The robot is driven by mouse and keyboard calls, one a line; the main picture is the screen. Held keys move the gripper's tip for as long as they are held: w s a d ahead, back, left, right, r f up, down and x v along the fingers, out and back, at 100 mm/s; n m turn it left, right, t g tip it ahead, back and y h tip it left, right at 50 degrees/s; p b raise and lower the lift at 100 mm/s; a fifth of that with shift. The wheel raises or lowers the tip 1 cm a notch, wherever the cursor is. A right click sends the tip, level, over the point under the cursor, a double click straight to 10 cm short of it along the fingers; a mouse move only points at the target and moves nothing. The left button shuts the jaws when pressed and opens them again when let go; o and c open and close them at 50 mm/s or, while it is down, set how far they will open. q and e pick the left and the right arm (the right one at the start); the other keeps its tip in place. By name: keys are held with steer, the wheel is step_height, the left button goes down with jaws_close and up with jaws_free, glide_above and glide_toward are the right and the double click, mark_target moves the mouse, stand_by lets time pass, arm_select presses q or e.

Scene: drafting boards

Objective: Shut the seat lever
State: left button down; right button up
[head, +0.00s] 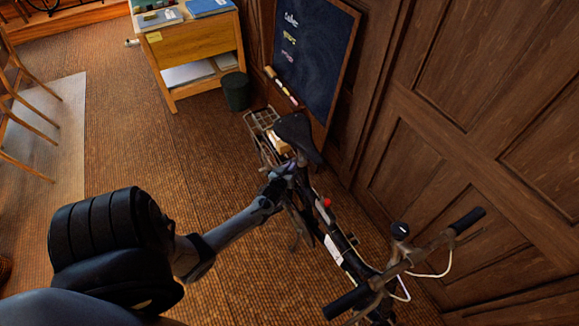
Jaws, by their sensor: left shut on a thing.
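A bicycle (341,250) stands on the floor near the wooden wall, with its handlebar toward the lower right. Its black saddle (294,128) is at the upper middle of the head view. My left gripper (286,171) reaches in from the left, just below the saddle at the seat post clamp. It is shut on what appears to be the seat lever there. The lever is too small and too covered by the fingers to tell its angle. My right gripper is not in view.
A black chalkboard (318,60) leans by the panelled wall (450,90) behind the bicycle. A wooden desk (195,50) and a dark bin (236,91) stand at the back. Chairs (20,110) are at the left. The floor (130,140) left of the bicycle is clear.

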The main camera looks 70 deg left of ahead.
arm_select(q)
steer(key=shift+w+d+r, duration=0.2)
steer(key=shift+w+r, duration=0.05)
steer(key=shift+w, duration=0.15)
steer(key=c, duration=1.3)
jaws_free()
steer(key=shift+w+d, duration=0.1)
steer(key=shift+w+f, duration=0.1)
steer(key=shift+s+f, duration=0.1)
steer(key=shift+s, duration=0.2)
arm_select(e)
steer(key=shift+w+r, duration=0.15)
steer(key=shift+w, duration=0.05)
arm_select(q)
steer(key=shift+p+v, duration=1.5)
steer(key=shift+v, duration=3.8)
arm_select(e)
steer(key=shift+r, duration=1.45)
